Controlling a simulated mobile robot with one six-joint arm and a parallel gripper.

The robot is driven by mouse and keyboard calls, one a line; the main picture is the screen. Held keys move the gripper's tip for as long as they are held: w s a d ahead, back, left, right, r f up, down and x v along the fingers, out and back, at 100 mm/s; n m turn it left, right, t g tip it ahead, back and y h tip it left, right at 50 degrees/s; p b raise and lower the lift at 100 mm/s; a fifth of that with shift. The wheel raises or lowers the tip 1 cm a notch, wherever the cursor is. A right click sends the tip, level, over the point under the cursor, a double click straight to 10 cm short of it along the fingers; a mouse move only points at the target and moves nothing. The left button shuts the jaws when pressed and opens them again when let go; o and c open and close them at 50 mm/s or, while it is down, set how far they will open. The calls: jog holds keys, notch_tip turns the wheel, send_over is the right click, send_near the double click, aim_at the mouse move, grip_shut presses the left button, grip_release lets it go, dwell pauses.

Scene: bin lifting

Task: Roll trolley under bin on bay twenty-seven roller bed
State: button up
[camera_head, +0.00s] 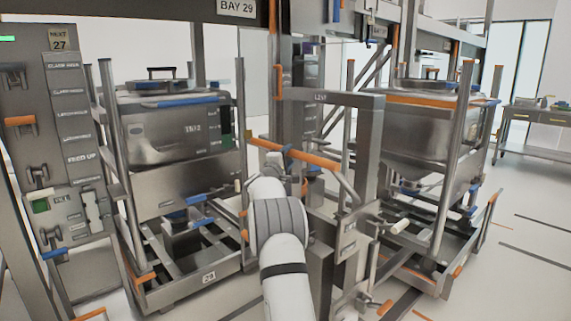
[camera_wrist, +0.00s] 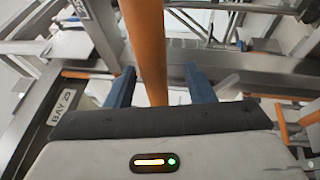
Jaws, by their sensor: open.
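A steel bin (camera_head: 175,125) with blue trim and a number on its side sits in a wheeled-looking lower frame (camera_head: 185,288) at left. A second bin (camera_head: 425,125) with an orange rim stands over another low frame (camera_head: 425,278) at right. Between them is an upright steel frame with an orange handle bar (camera_head: 300,154). My white arm reaches up to this bar. My gripper (camera_wrist: 160,86) is open, its blue fingers apart on either side of an orange bar (camera_wrist: 145,45) in the wrist view. Contact cannot be told. The fingers are hidden in the head view.
A control panel (camera_head: 80,150) with a "NEXT 27" sign and levers stands at far left. A "BAY 29" sign (camera_head: 236,8) hangs on the top beam. A workbench (camera_head: 535,115) is at far right. Open floor (camera_head: 525,245) with dark lines lies at right.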

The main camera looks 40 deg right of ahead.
jog(key=shift+v, duration=1.35)
